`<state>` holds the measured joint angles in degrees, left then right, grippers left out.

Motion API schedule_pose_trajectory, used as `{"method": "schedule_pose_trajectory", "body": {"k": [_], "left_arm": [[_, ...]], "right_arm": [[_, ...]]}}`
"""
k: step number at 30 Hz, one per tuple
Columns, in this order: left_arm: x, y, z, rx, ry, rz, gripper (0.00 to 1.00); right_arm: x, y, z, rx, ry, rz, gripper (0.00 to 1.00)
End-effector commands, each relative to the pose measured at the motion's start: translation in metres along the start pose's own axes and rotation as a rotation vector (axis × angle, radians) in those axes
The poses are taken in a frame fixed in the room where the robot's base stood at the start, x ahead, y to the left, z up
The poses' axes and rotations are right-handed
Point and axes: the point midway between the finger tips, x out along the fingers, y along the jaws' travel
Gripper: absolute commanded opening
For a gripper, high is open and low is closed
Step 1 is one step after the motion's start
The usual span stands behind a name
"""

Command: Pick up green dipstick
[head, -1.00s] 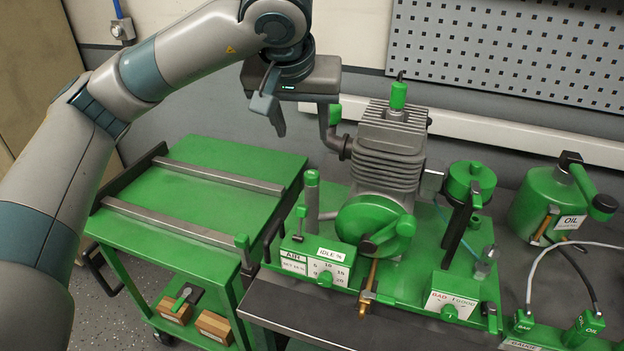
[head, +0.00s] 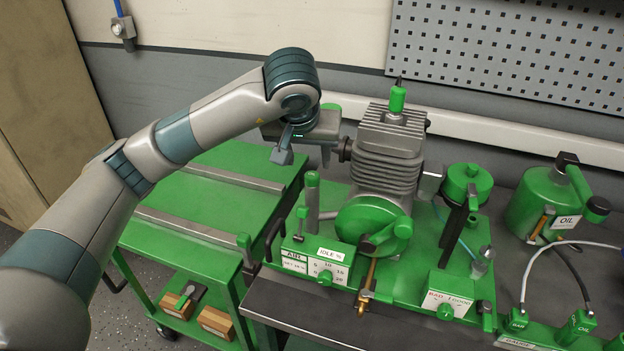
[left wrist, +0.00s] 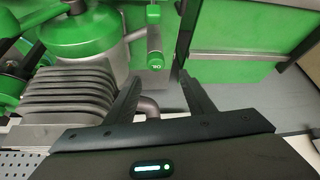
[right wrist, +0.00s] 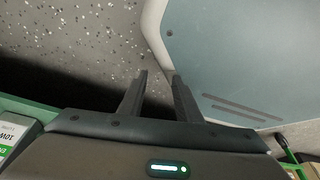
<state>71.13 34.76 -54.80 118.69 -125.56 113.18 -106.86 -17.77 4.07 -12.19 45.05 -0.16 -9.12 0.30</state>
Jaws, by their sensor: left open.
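A green-topped upright post (head: 312,190), which appears to be the dipstick, stands at the left of the engine on the green stand. In the left wrist view its green top (left wrist: 153,14) carries an "OIL" label and lies beyond the fingertips. My left gripper (head: 284,152) is open and empty, above and behind the post by the exhaust pipe. Its two fingers (left wrist: 162,78) are apart in its wrist view. My right gripper (right wrist: 160,76) is outside the head view; its fingers are apart with nothing between them.
The finned engine (head: 388,155) stands close on the right of my left gripper. A green trolley (head: 185,262) with metal rails is on the left. An oil can (head: 545,205) stands at the right. A pegboard (head: 510,50) is on the wall behind.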

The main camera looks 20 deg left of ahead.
Motion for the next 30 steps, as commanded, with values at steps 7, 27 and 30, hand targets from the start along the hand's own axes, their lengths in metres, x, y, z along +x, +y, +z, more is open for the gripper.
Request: {"method": "schedule_pose_trajectory", "body": {"k": [7, 27, 30], "left_arm": [[0.001, 0.0, 0.0, 0.0, 0.001, 0.0, 0.49], [0.029, 0.006, 0.011, 0.0, -0.004, 0.0, 0.49], [0.041, 0.006, 0.011, -0.001, -0.004, 0.001, 0.49]], "right_arm": [[0.0, 0.001, 0.001, 0.0, -0.003, 0.001, 0.31], [-0.023, 0.013, 0.076, 0.004, -0.171, 0.015, 0.31], [-0.029, 0.014, 0.086, 0.004, -0.197, 0.016, 0.31]]}}
